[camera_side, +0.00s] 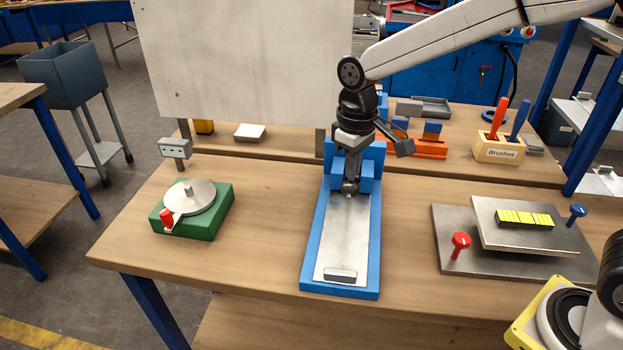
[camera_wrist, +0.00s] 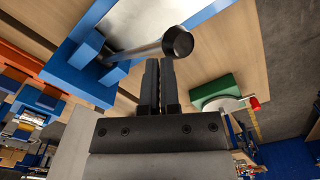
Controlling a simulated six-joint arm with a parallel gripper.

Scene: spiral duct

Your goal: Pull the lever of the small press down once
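The small press has a blue frame (camera_side: 311,255) with a bare metal plate, in the middle of the bench. Its lever, a metal rod with a dark ball knob (camera_side: 349,188), shows clearly in the wrist view, running from the blue bracket to the knob (camera_wrist: 178,42). My gripper (camera_side: 352,172) points down over the rear of the press, by the lever. In the wrist view the two fingers of my gripper (camera_wrist: 160,62) lie close together, with nothing seen between them. Their tips are right by the rod and knob; I cannot tell whether they touch.
A green box with a round disc and red knob (camera_side: 192,208) stands left. A metal plate fixture with red and blue knobs (camera_side: 445,263) stands right. A brush holder (camera_side: 497,149) and trays are behind. A white panel (camera_side: 245,60) rises behind left. Bench between is clear.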

